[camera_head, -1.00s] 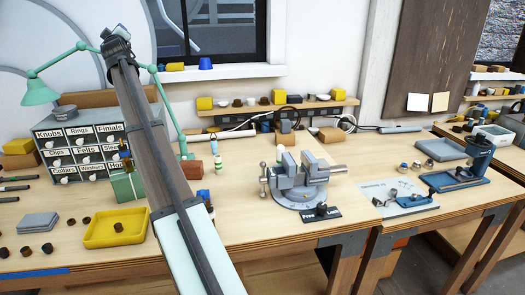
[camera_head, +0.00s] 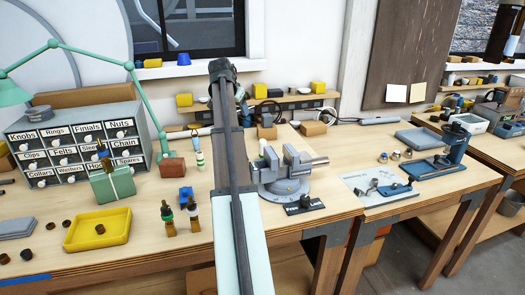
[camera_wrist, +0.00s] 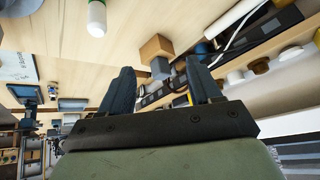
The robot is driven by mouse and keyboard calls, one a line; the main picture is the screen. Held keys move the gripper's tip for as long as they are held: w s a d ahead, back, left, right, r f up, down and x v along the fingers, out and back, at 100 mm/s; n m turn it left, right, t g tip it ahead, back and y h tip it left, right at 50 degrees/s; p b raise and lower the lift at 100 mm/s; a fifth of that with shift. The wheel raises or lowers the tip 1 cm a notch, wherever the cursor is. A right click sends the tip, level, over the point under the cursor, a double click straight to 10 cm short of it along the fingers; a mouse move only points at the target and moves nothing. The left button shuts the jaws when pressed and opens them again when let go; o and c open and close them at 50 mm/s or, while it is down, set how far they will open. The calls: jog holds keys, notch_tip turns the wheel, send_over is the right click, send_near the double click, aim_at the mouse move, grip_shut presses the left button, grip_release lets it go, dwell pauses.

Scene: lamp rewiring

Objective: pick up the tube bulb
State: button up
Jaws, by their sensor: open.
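A pale tube (camera_head: 346,121) lies along the back of the bench, right of the vise. I cannot tell for sure that it is the tube bulb. A white, green-banded piece (camera_head: 199,160) stands upright left of my arm. In the wrist view, a white rounded piece with a green end (camera_wrist: 97,18) shows at the top, and a long white tube (camera_wrist: 235,18) lies at upper right. My gripper (camera_wrist: 160,72) is open, with nothing between its fingers, and apart from these pieces. In the head view my arm hides my gripper.
A grey vise (camera_head: 285,172) stands just right of my arm. A labelled drawer cabinet (camera_head: 75,145), a green box (camera_head: 112,184) and a yellow tray (camera_head: 70,243) are at left. A wooden block (camera_wrist: 157,47) and a power strip (camera_wrist: 285,22) lie beyond my fingers.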

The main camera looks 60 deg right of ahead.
jog(key=m+g+y, duration=0.2)
send_near(262, 140)
jog(key=a, duration=0.1)
jog(key=x, duration=0.8)
jog(key=shift+a, duration=0.15)
jog(key=shift+d+x, duration=0.15)
jog(key=shift+x, duration=1.2)
jog(key=shift+d+x, duration=0.2)
jog(key=shift+x, duration=1.15)
jog(key=shift+r, duration=0.2)
jog(key=c, duration=1)
